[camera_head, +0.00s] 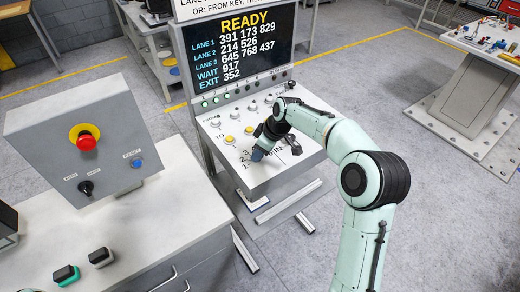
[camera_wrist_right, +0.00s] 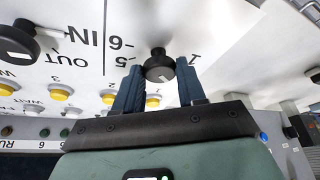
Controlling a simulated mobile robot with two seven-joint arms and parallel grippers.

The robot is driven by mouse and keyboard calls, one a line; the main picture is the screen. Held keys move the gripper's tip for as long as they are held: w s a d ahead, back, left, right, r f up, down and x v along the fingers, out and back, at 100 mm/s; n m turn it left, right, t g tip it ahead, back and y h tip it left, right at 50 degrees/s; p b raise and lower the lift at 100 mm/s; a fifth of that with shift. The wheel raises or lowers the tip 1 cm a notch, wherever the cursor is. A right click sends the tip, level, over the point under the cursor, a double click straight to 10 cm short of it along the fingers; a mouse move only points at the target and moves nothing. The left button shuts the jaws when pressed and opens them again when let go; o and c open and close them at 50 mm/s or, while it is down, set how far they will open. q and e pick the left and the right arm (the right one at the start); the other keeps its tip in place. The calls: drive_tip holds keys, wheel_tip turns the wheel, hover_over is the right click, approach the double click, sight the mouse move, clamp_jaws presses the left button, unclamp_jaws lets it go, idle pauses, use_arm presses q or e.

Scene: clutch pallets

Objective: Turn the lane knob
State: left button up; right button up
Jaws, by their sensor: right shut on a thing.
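The lane knob (camera_wrist_right: 159,68) is black with a pale marker on its face. It stands on the white sloped panel (camera_head: 308,140), beside printed numbers such as 1, 5 and 6. My right gripper (camera_head: 259,152) reaches down to the panel's front part in the head view. In the right wrist view, its two blue fingers stand on either side of the knob and are shut on it. In the head view, my gripper and wrist hide the knob. My left gripper is not in view.
A second black knob (camera_wrist_right: 18,42), by IN and OUT labels, stands near. Yellow buttons (camera_head: 229,140) and white buttons (camera_head: 215,123) line the panel. A display (camera_head: 238,50) reading READY stands behind. A grey box with a red stop button (camera_head: 86,142) is at left.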

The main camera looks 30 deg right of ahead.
idle(0.4)
drive_tip(key=o, duration=1)
drive_tip(key=shift+o, duration=0.2)
drive_tip(key=v, duration=1.3)
drive_tip(key=shift+r+p, duration=0.25)
drive_tip(key=shift+p, duration=0.05)
drive_tip(key=shift+d, duration=0.1)
